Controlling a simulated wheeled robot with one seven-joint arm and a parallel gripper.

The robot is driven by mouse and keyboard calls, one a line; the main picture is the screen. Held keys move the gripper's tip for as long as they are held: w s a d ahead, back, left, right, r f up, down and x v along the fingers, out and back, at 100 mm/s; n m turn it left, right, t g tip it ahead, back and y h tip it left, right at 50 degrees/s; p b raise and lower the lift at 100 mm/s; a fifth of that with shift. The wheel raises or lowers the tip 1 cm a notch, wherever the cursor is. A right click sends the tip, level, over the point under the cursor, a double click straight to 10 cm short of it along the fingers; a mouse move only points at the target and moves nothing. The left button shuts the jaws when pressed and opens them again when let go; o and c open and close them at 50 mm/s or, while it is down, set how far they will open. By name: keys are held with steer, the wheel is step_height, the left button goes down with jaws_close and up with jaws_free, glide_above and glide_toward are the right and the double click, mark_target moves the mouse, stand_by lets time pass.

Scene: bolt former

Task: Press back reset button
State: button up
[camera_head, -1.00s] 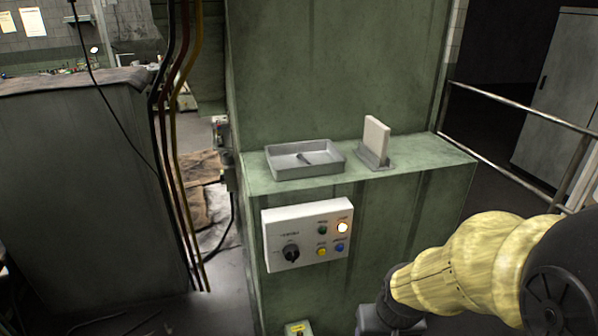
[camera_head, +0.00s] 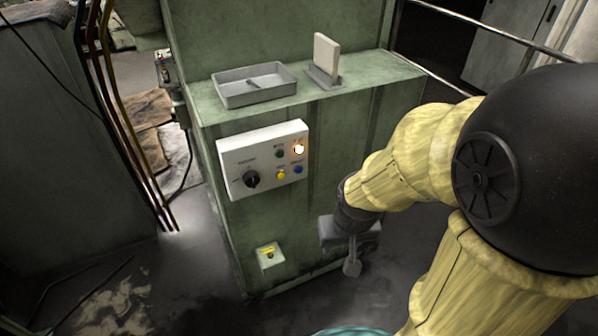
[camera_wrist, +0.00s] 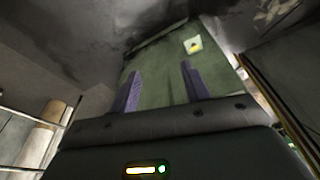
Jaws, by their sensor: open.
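I cannot tell which control is the back reset button. My gripper (camera_head: 352,268) is right of the small box, pointing down. In the wrist view its fingers (camera_wrist: 160,68) are apart and empty.
A grey tray (camera_head: 254,86) and a white plate in a grey holder (camera_head: 326,58) stand on the machine's ledge. Hanging cables (camera_head: 125,130) run left of the machine. A metal railing (camera_head: 480,30) is at the right. Floor in front of the machine is clear.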

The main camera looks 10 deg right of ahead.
jaws_close()
stand_by(1.4)
